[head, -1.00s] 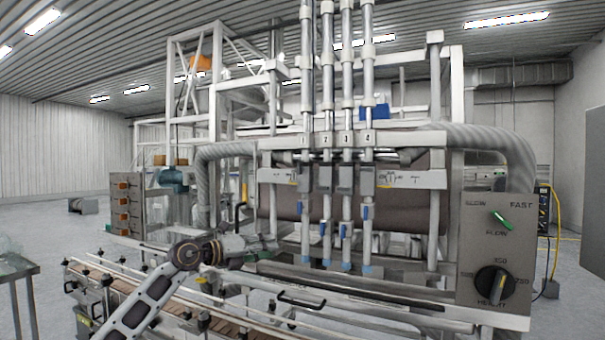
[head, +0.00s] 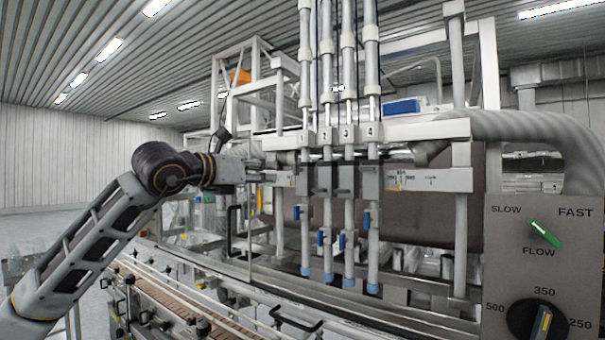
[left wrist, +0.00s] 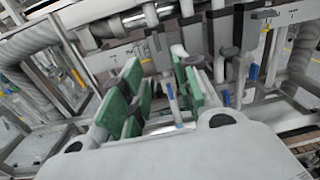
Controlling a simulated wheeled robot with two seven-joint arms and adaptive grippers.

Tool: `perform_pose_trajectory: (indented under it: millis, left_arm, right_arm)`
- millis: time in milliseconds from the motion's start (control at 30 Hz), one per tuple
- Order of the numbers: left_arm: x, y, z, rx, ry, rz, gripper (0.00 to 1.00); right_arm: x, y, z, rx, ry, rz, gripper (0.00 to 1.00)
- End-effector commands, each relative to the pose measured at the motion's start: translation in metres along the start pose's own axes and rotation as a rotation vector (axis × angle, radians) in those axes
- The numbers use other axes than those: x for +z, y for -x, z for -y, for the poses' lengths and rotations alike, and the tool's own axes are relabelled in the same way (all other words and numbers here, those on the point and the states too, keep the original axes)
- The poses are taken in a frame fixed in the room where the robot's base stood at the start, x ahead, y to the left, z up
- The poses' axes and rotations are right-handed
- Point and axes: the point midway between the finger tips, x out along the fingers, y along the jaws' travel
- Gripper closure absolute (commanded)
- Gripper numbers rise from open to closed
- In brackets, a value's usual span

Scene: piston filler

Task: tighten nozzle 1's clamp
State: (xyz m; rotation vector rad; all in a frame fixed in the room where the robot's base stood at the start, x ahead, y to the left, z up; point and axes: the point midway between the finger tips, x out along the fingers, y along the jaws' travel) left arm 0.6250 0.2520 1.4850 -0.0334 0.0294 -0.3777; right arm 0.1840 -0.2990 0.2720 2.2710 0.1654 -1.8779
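Nozzle 1 (head: 306,235) is the leftmost upright tube on the filler, with a blue tip. Its clamp, a grey block (head: 304,180) with a small dark handle, sits on the horizontal rail below the number 1 plate. It appears in the left wrist view as the leftmost grey block (left wrist: 160,52). My left gripper (head: 268,172) is left of this clamp, at about its height, apart from it. In the left wrist view its green-padded fingers (left wrist: 160,95) are spread with nothing held between them. My right gripper is not in view.
Clamps of nozzles 2 (head: 323,180), 3 (head: 345,180) and 4 (head: 369,181) stand close by on the rail. The control panel (head: 540,265) is at right. A conveyor (head: 170,300) runs below. A black handle (head: 231,230) stands under my gripper.

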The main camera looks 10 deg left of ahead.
Motion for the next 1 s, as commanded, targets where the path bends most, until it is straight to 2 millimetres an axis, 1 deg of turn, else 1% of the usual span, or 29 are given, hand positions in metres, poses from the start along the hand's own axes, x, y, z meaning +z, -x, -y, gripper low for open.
perform_pose_trajectory:
  millis: [33, 100, 200, 567, 767, 867, 1000]
  left_arm:
    - [0.004, 0.005, 0.0, 0.012, -0.016, 0.009, 0.7]
    - [0.007, 0.01, 0.001, 0.023, -0.03, 0.015, 0.7]
    - [0.01, 0.013, 0.002, 0.03, -0.04, 0.021, 0.7]
    - [0.01, 0.013, 0.002, 0.03, -0.04, 0.021, 0.7]
    - [0.011, 0.006, 0.001, 0.029, -0.038, 0.021, 0.7]
    - [0.012, -0.002, 0.002, 0.028, -0.038, 0.021, 0.7]
    - [0.012, -0.017, 0.001, 0.029, -0.039, 0.02, 0.7]
  right_arm:
    - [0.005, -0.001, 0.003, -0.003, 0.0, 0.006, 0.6]
    - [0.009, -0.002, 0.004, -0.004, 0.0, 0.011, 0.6]
    - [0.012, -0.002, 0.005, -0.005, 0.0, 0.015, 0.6]
    - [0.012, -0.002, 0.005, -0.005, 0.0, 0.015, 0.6]
    - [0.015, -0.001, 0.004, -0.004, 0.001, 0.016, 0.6]
    - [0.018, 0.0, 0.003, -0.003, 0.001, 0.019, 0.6]
    - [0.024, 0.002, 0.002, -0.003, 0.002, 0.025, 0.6]
